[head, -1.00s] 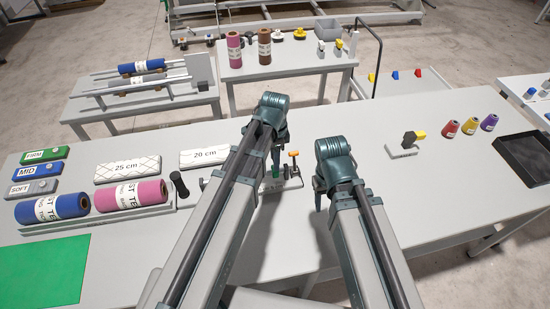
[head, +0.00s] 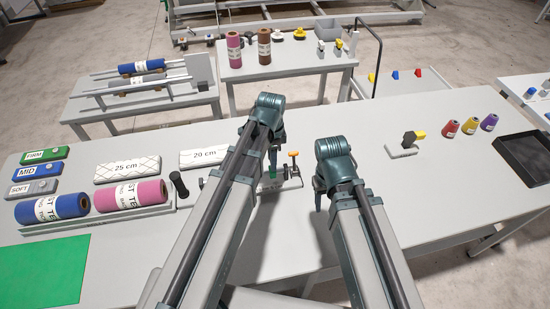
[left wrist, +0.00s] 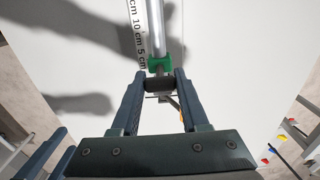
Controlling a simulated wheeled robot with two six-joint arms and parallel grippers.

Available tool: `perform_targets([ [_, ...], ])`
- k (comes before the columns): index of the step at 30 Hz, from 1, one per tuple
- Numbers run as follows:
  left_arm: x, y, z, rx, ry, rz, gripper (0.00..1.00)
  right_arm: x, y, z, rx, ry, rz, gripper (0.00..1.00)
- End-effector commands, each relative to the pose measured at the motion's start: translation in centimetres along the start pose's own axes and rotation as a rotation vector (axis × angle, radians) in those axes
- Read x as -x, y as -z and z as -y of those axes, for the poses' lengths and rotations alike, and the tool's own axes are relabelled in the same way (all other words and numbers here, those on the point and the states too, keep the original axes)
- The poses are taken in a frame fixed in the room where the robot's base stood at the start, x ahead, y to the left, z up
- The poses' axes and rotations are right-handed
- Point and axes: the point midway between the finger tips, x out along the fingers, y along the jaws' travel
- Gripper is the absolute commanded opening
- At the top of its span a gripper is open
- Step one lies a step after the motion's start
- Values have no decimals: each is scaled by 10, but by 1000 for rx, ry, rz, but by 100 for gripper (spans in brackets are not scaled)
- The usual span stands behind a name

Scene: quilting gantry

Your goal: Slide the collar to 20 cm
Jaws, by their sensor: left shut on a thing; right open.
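A metal rail (left wrist: 155,20) with a printed centimetre scale (left wrist: 138,35) beside it runs away from my left gripper in the left wrist view; 10 cm and 5 cm marks are readable. A green collar (left wrist: 160,65) sits on the rail near the 5 cm end. My left gripper (left wrist: 158,80) is shut on the collar's dark part, just on the near side of the green. In the head view my left gripper (head: 272,165) is partly hidden by its own arm, with a bit of green beside it. My right gripper (head: 318,195) is open and empty above the table.
An orange-topped post (head: 294,155) stands close right of my left gripper. A grey block with a yellow part (head: 405,148) stands further right.

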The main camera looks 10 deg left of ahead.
Motion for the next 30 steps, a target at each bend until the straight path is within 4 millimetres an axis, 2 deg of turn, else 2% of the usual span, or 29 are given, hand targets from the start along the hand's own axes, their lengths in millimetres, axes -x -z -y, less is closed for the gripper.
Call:
perform_targets([
  [9,0,-77,-2,8,0,3,0,0,0,0,0,0,0,50],
  [16,0,-122,-2,7,0,4,0,0,0,0,0,0,0,50],
  [21,0,-140,-1,5,0,4,0,0,0,0,0,0,0,50],
  [30,0,-147,0,2,0,6,0,0,0,0,0,0,0,50],
])
